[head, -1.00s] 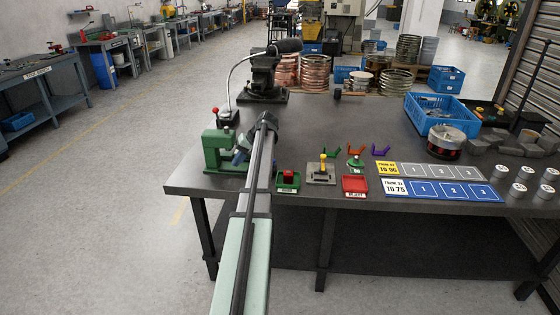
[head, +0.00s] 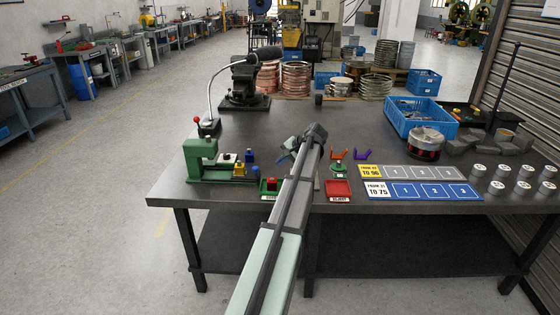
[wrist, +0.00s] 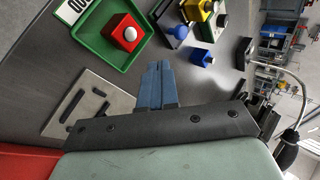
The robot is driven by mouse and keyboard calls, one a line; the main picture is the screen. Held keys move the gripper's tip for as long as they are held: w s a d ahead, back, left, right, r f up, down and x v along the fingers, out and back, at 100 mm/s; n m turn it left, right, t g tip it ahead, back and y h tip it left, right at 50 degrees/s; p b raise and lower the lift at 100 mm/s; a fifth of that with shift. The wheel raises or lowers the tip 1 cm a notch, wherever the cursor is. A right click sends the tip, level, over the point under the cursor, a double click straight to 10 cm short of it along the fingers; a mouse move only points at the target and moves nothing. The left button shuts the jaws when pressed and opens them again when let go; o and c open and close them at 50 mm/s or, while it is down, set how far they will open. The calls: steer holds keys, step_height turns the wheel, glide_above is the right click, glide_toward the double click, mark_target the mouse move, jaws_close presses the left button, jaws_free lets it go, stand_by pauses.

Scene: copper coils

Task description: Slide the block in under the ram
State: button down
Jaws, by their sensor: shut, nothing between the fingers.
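The green press (head: 200,150) stands at the left end of the bench. Its ram is too small to make out. A pale block with a dark top (head: 226,160) sits on the press's low bed. A yellow block (head: 239,169) is to its right, with small blue parts (head: 252,164) close by. In the wrist view the yellow block (wrist: 196,10) and a blue part (wrist: 203,57) lie beyond my fingers. My gripper (head: 284,158) is right of the press, apart from these parts. Its blue fingers (wrist: 155,85) are together and empty.
A red block (wrist: 126,33) sits in a green tray (wrist: 108,56) close to my fingers. A slotted grey plate (wrist: 112,92) lies beside it. A red tray (head: 339,188) is right of my arm. A bent lamp and a vise (head: 243,85) stand behind.

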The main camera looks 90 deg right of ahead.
steer(key=x, duration=0.7)
steer(key=shift+w+d+f, duration=0.1)
steer(key=shift+w+f, duration=0.1)
steer(key=shift+w+d, duration=0.25)
steer(key=shift+w, duration=0.25)
steer(key=shift+w+d, duration=0.3)
steer(key=shift+w, duration=0.2)
steer(key=shift+w+d+f, duration=0.2)
steer(key=shift+w+d, duration=0.1)
steer(key=shift+w, duration=0.35)
glide_toward(234, 176)
steer(key=w+d+f, duration=0.1)
steer(key=w, duration=0.1)
steer(key=w+d+f, duration=0.1)
steer(key=w, duration=0.1)
steer(key=w+d+f, duration=0.1)
steer(key=w+d, duration=0.1)
steer(key=shift+w, duration=0.15)
steer(key=shift+r, duration=0.1)
